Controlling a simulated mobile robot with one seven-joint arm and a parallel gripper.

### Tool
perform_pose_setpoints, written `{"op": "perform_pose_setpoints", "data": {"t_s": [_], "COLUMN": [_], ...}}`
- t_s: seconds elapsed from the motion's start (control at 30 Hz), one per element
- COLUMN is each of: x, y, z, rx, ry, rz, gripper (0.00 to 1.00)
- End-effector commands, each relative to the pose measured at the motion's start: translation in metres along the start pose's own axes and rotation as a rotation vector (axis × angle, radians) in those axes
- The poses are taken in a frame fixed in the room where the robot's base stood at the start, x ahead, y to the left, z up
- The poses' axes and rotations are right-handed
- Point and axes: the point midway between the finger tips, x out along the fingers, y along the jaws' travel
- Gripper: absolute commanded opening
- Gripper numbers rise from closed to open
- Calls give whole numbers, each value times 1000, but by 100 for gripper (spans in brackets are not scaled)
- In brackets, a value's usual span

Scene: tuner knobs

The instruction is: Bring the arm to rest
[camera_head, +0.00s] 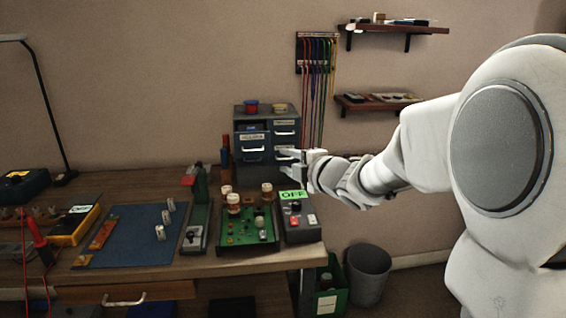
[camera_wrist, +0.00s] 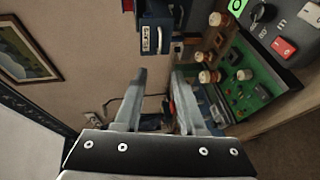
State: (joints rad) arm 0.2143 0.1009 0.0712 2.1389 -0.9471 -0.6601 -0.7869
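My gripper (camera_head: 293,162) is at the right end of the workbench, above the grey control box and in front of the small drawer cabinet. In the wrist view my gripper (camera_wrist: 157,78) shows two fingers apart with nothing between them. My white arm (camera_head: 415,150) reaches in from the right, raised clear of the bench top. The green circuit board (camera_head: 238,228) with several knobs on it stands on the bench below and left of the gripper. The grey control box (camera_head: 302,230) with a green "OFF" display is beside it; it also shows in the wrist view (camera_wrist: 290,38).
The drawer cabinet (camera_head: 266,140) stands at the back of the bench close to my gripper. A blue mat (camera_head: 130,236) holds several small parts. Shelves (camera_head: 395,28) and hanging cables (camera_head: 317,85) are on the wall. A bin (camera_head: 370,273) stands on the floor at right.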

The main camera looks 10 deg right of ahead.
Motion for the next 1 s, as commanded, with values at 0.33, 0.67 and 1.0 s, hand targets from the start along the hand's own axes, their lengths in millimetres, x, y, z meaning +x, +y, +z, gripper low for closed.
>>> {"op": "perform_pose_setpoints", "data": {"t_s": [0.33,0.67,1.0], "x": [-9,-104,-229], "y": [4,-2,-77], "z": [4,26,-21], "rx": [45,549,1225], "ry": [-54,-468,-806], "rz": [-9,-77,-210], "gripper": [40,40,40]}}
